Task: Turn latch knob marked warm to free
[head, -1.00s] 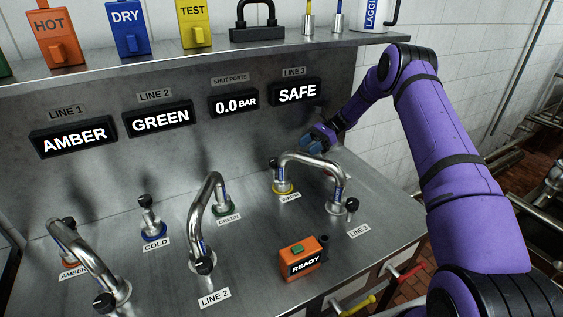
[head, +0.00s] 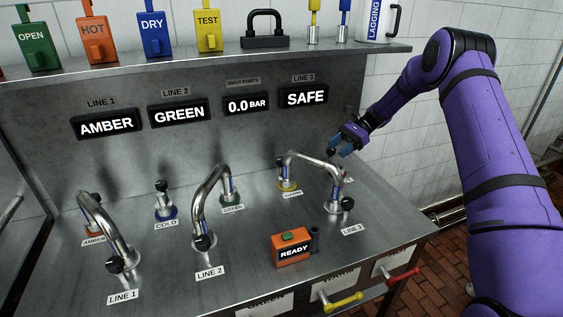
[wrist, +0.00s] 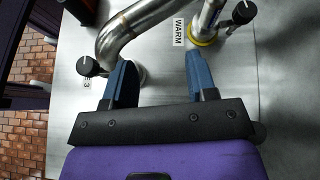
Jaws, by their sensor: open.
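The warm knob is a small black latch knob (head: 280,161) on the yellow-ringed port marked WARM, at the far left end of the line 3 pipe (head: 318,160). In the wrist view the black knob (wrist: 243,12) is at the top right, beside the yellow ring (wrist: 203,38) and the WARM label (wrist: 178,32). My gripper (head: 338,149) is over the back right of the bench, right of the warm knob. Its two blue fingers (wrist: 160,62) are apart with nothing between them; the knob lies beyond and right of the fingertips.
The bent steel pipe (wrist: 125,30) runs close ahead of my fingers to another black knob (wrist: 88,66) at LINE 3. An orange READY box (head: 292,248) stands in front. A shelf (head: 220,60) with coloured tags is above. The line 3 display (head: 305,96) reads SAFE.

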